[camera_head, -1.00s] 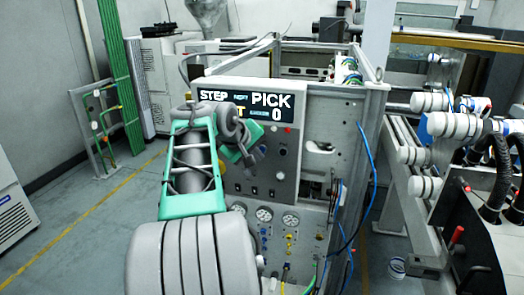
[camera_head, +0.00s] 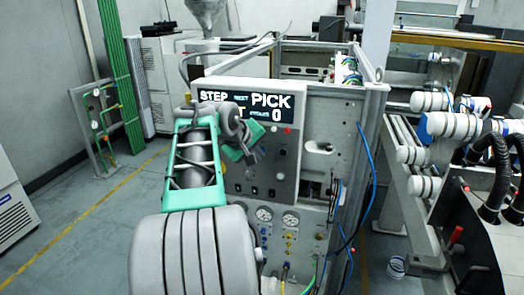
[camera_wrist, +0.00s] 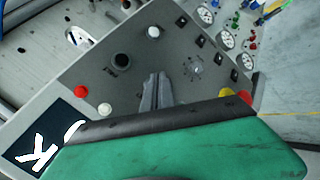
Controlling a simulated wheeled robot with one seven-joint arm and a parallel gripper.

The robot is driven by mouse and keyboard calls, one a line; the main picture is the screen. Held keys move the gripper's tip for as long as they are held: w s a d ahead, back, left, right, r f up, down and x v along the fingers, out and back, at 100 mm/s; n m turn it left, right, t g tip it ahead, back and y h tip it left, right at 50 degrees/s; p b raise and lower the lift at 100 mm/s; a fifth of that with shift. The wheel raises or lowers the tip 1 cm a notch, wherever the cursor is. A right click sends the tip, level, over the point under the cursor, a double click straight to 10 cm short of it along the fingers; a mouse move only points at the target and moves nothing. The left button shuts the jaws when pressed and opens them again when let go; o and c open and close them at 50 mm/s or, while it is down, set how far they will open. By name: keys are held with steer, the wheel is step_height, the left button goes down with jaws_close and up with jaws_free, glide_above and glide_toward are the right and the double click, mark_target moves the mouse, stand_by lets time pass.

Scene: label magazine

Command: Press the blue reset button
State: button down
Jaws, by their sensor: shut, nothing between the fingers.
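The grey control panel (camera_head: 264,180) stands in front of me, below a display (camera_head: 245,106) reading "STEP" and "PICK 0". I cannot make out a blue reset button in either view; my gripper and wrist cover part of the panel. My gripper (camera_wrist: 157,80) is shut and empty, its fingers pointing at the panel face. In the wrist view the fingertips lie between a black round knob (camera_wrist: 121,60) and a dial marking (camera_wrist: 194,68). I cannot tell whether they touch the panel. A red button (camera_wrist: 80,91) and a white button (camera_wrist: 105,109) sit near the display.
Another white button (camera_wrist: 153,31) and several gauges (camera_wrist: 228,39) are on the panel. Blue cable (camera_head: 370,180) hangs at the frame's right side. White rollers (camera_head: 445,125) stand at the right. Open floor (camera_head: 80,215) lies at the left.

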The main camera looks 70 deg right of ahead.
steer(key=shift+d, duration=0.35)
steer(key=shift+a, duration=0.1)
stand_by(0.5)
steer(key=shift+a, duration=0.7)
steer(key=shift+s+a+b, duration=0.25)
steer(key=shift+a+b, duration=0.05)
steer(key=shift+a, duration=0.95)
steer(key=shift+s+a+b, duration=0.2)
steer(key=shift+a+b, duration=0.1)
steer(key=shift+a, duration=0.9)
